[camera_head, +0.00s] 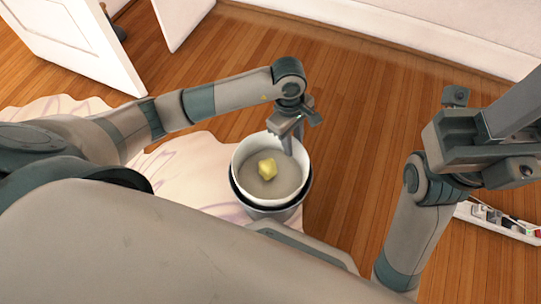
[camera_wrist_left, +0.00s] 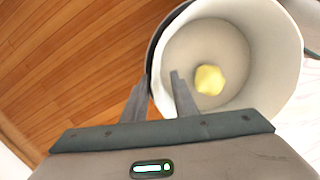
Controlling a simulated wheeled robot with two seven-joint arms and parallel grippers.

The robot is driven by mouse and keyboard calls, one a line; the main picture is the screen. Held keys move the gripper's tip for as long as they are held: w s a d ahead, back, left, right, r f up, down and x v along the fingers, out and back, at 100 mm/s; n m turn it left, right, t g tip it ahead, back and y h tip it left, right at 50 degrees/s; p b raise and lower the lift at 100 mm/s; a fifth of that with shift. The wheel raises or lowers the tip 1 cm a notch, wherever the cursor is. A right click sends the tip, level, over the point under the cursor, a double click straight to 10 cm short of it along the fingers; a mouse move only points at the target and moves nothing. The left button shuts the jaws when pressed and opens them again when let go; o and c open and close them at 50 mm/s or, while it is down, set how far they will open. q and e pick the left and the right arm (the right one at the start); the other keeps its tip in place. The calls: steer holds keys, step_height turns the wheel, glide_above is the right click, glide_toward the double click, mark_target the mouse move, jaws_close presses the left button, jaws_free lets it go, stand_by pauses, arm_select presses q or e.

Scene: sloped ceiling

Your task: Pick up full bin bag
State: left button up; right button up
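A round grey bin (camera_head: 278,214) stands on the floor in front of me. A white bag (camera_head: 300,158) lines it and folds over its rim. A yellow crumpled item (camera_head: 267,169) lies at the bottom inside; it also shows in the left wrist view (camera_wrist_left: 209,80). My left gripper (camera_head: 287,140) points down at the bin's far rim. In the left wrist view its two fingers (camera_wrist_left: 158,90) stand apart, one inside the bin and one outside, with the rim between them. My right gripper (camera_head: 480,150) is raised at the right, away from the bin; its fingertips are not clear.
A pale rug (camera_head: 185,180) lies left of and under the bin area. A white power strip (camera_head: 500,221) with plugs is on the floor at the right. An open white door (camera_head: 80,40) is at the upper left. Wooden floor (camera_head: 370,110) beyond the bin is clear.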

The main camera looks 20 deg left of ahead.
arm_select(q)
steer(key=shift+c, duration=0.4)
jaws_close()
stand_by(1.3)
